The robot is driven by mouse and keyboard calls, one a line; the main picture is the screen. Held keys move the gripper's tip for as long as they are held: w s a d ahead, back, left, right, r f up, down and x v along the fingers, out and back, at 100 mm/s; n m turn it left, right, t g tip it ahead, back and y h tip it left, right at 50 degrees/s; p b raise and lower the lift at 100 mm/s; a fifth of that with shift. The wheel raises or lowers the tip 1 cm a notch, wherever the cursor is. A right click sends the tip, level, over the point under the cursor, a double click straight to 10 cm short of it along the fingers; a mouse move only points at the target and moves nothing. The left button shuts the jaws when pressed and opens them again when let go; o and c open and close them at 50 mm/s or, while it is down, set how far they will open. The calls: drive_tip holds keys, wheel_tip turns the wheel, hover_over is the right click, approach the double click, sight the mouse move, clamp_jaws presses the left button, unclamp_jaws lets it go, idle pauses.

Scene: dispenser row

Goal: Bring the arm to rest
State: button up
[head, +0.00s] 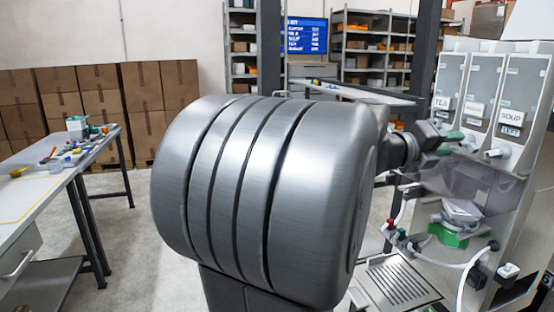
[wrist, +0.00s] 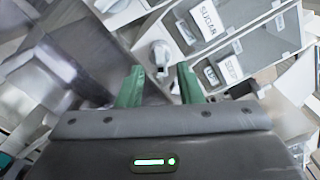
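My gripper (head: 452,142) is at the right in the head view, in front of the dispenser row (head: 487,98) and close to its spouts. In the wrist view my gripper (wrist: 159,78) shows two green fingers spread apart with nothing held between them. A pale dispenser spout (wrist: 160,54) appears just beyond the gap between the fingers; whether it touches them I cannot tell. My arm is stretched out toward the dispensers, and its large grey link hides the middle of the head view.
Below the gripper stand a green holder (head: 449,236), a white hose (head: 462,262) and a drip grate (head: 393,284). A table (head: 40,195) with small items is at the left. Stacked cartons (head: 100,98) and shelves (head: 372,45) are behind. Floor is open between.

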drive_tip(key=shift+x, duration=1.1)
drive_tip(key=shift+a, duration=0.15)
drive_tip(key=b+v, duration=0.2)
drive_tip(key=v, duration=1.1)
drive_tip(key=w+d+n+p, duration=0.3)
drive_tip(key=d+n+p, duration=0.6)
drive_tip(key=n, duration=1)
drive_tip(key=shift+r+p+x, duration=0.35)
drive_tip(key=shift+r+x, duration=0.05)
drive_tip(key=shift+x, duration=1.45)
drive_tip(key=shift+s, duration=0.1)
